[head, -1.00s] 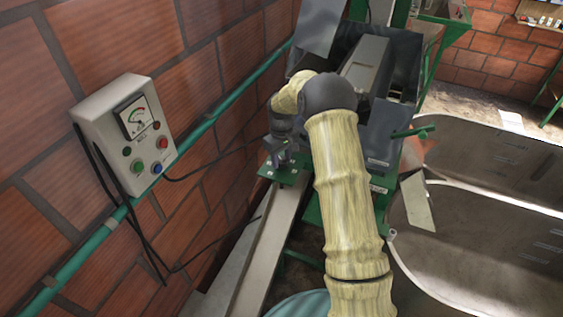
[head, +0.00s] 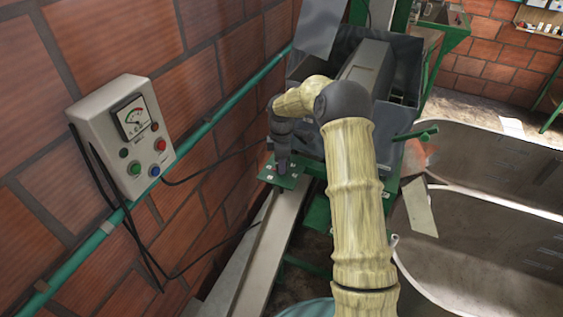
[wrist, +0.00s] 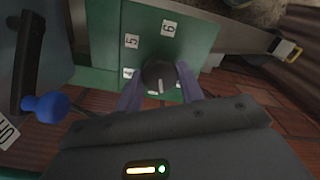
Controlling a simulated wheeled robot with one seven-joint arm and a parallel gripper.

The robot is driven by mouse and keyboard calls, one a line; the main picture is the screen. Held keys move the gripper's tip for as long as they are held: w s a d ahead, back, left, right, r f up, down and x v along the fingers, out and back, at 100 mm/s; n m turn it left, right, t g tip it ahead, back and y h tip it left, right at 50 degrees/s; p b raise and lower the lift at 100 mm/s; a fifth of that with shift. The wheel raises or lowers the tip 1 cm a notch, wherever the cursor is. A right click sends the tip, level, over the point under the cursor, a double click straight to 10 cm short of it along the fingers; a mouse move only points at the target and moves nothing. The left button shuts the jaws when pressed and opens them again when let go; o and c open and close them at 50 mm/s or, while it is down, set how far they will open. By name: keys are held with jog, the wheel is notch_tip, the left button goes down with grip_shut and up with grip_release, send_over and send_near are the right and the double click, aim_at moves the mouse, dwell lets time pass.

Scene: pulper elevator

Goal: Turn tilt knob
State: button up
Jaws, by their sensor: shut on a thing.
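The tilt knob (wrist: 158,76) is a round dark knob with a light pointer line, on a green plate (wrist: 191,36) with white number labels, among them 5 and 6. My gripper (wrist: 160,86) has one finger on each side of the knob and is shut on it. The knob's pointer points toward the bottom of the wrist view. In the head view, my gripper (head: 283,166) reaches down to the green plate (head: 287,181) at the end of a pale beam. The knob itself is hidden there by the gripper.
A grey control box (head: 124,135) with a gauge and coloured buttons hangs on the brick wall at left. A green pipe (head: 205,130) runs along the wall. A large metal tank (head: 480,235) stands at right. A blue-knobbed lever (wrist: 46,105) is left of the plate.

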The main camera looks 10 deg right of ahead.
jog(key=n, duration=0.4)
jog(key=shift+r+n, duration=0.15)
jog(key=shift+n, duration=0.15)
jog(key=shift+w+n+p, duration=0.1)
jog(key=shift+n+p, duration=0.45)
jog(key=shift+n, duration=1.35)
jog(key=o, duration=1)
notch_tip(320, 180, up, 17)
jog(key=b, duration=0.4)
jog(key=shift+r+b, duration=0.15)
jog(key=shift+b, duration=0.15)
